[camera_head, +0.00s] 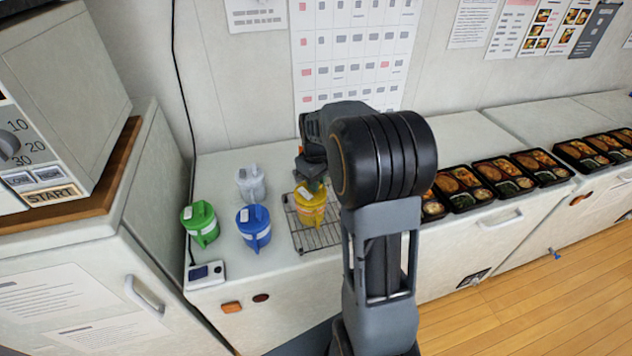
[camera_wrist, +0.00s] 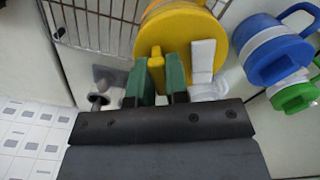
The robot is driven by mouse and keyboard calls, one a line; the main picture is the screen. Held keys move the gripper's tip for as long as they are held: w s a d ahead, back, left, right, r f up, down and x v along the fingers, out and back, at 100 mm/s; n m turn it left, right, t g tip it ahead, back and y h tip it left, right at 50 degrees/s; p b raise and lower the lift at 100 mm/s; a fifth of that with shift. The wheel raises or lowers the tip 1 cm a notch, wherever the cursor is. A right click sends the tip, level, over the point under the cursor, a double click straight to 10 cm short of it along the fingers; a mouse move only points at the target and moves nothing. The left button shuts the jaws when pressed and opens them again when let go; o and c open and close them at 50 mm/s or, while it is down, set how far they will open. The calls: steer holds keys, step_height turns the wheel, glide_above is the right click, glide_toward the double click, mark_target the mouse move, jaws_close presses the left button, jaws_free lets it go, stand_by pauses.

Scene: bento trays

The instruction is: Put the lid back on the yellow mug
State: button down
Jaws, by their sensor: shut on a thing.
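The yellow mug (camera_head: 312,214) stands upright on a wire rack (camera_head: 328,238) on the counter. My gripper (camera_head: 312,178) is right above it, partly hidden by my arm. In the wrist view, my gripper (camera_wrist: 158,78) has its green finger pads shut on the upright tab of the yellow lid (camera_wrist: 183,38). The lid is at the top of the yellow mug, a white label block beside its tab. I cannot tell whether the lid is fully seated or just above the rim.
A blue mug (camera_head: 253,229), a green mug (camera_head: 202,226) and a grey-white mug (camera_head: 250,184) stand left of the rack. A small device (camera_head: 205,274) lies at the front-left corner. Bento trays (camera_head: 467,189) line the counter to the right. A microwave (camera_head: 62,95) stands at far left.

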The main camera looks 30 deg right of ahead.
steer(key=c, duration=0.6)
jaws_free()
steer(key=shift+o, duration=0.2)
steer(key=shift+r, duration=0.1)
steer(key=shift+r+p, duration=2.7)
steer(key=shift+r, duration=0.75)
steer(key=shift+c, duration=0.3)
jaws_close()
